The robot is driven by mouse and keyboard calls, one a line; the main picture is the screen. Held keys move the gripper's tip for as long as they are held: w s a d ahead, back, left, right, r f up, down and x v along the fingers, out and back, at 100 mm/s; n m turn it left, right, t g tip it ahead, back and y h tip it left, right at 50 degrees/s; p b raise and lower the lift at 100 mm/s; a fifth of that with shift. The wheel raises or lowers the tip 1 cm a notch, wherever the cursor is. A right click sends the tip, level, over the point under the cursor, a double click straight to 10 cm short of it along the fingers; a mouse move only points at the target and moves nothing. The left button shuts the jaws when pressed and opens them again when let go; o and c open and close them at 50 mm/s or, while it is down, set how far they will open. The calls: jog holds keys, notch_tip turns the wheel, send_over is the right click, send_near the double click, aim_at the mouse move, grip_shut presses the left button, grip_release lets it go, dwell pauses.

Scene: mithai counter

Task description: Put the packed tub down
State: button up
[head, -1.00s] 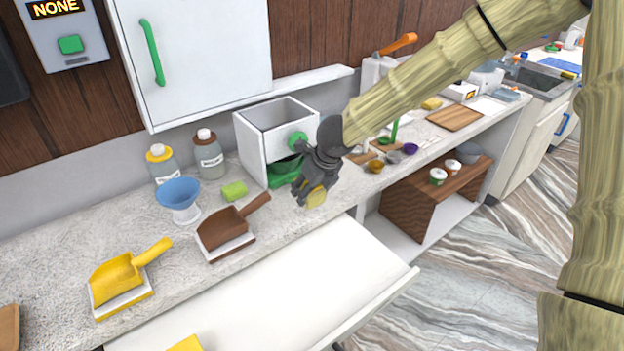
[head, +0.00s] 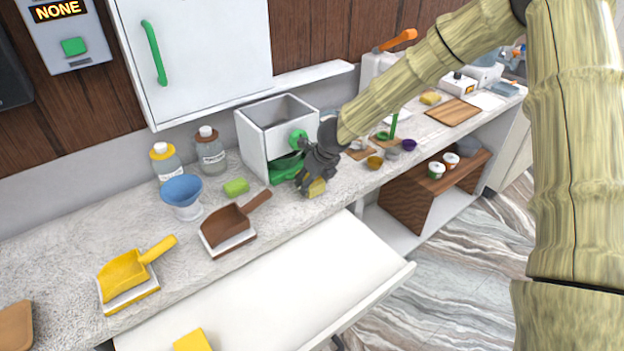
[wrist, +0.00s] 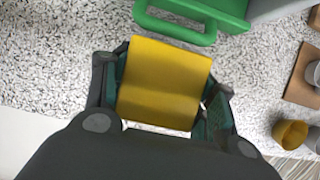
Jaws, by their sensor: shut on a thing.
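My gripper (head: 314,184) is shut on a yellow thing (head: 317,188), taken to be the packed tub, near the counter's front edge. In the wrist view the fingers (wrist: 160,95) stand on both sides of its smooth yellow face (wrist: 165,80). Its lower part is hidden, so its full shape does not show. I cannot tell whether it touches the counter (head: 275,212). Two small white tubs, one with a green band (head: 436,170) and one with a dark reddish band (head: 451,160), stand on the wooden shelf unit below.
A white box dispenser (head: 262,150) with a green tray (head: 285,167) stands just behind my gripper. A small yellow cup (head: 375,162) is right. An open drawer (head: 300,290) lies in front.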

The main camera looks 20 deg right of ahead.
jog(key=shift+s, duration=0.1)
jog(key=o, duration=1.1)
jog(key=shift+f, duration=0.1)
jog(key=shift+o, duration=0.2)
jog(key=v, duration=1.2)
jog(key=shift+b, duration=0.4)
